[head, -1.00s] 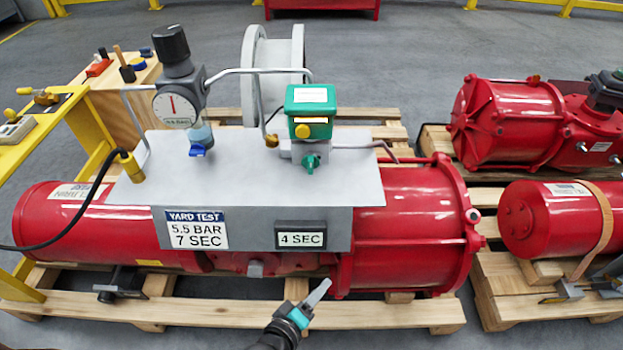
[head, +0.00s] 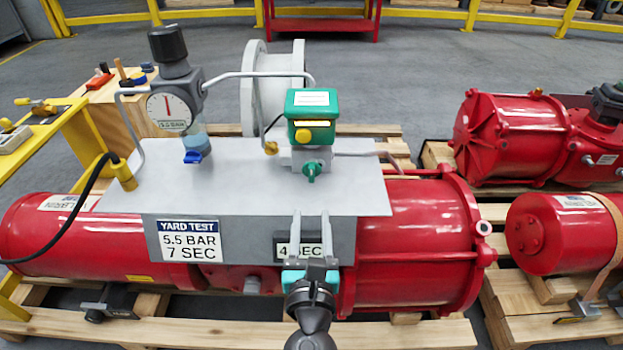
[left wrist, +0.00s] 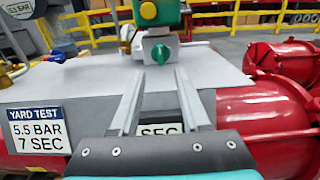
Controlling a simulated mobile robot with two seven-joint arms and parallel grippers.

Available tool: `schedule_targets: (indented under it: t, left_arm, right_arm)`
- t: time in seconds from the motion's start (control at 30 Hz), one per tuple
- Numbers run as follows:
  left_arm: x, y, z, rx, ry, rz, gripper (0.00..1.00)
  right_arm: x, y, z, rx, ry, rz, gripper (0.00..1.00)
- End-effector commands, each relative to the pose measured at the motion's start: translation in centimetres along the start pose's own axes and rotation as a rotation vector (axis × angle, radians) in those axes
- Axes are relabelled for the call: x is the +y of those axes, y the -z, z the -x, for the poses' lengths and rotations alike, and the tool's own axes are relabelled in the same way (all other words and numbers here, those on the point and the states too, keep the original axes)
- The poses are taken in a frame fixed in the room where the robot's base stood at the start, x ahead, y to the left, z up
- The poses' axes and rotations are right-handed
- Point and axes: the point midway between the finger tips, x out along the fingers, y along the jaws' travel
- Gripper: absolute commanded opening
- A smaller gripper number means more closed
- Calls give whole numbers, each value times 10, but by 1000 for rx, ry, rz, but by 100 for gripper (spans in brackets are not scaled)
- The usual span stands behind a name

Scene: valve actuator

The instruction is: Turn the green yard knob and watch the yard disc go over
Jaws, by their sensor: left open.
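The green yard knob (head: 311,172) sits on a grey block under a green box (head: 312,115) with a yellow button, on top of the grey panel. It also shows in the left wrist view (left wrist: 162,54), between and beyond the fingertips. My left gripper (head: 311,218) is open and empty, its two grey fingers pointing up at the knob from in front of the panel. The fingers are apart from the knob. The green box has a white label and a yellow strip; I cannot make out a separate yard disc. My right gripper is not in view.
A gauge (head: 169,111) with a black-capped regulator stands left of the knob, joined by grey pipes. The panel carries a YARD TEST sign (head: 188,240). The large red actuator (head: 415,245) lies on a wooden pallet, with more red cylinders on the right.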

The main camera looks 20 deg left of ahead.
Motion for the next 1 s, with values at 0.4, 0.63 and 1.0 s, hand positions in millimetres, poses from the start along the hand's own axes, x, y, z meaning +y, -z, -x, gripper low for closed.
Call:
schedule_targets:
  t: [0.4, 0.63, 1.0]
  left_arm:
    - [0, 0, -77, -5, 0, -5, 46]
    - [0, 1, -104, -3, 1, -7, 46]
    - [0, 0, -114, -1, 0, -6, 46]
  right_arm:
    - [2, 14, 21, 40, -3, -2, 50]
    - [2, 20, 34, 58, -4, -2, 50]
    - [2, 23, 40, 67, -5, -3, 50]
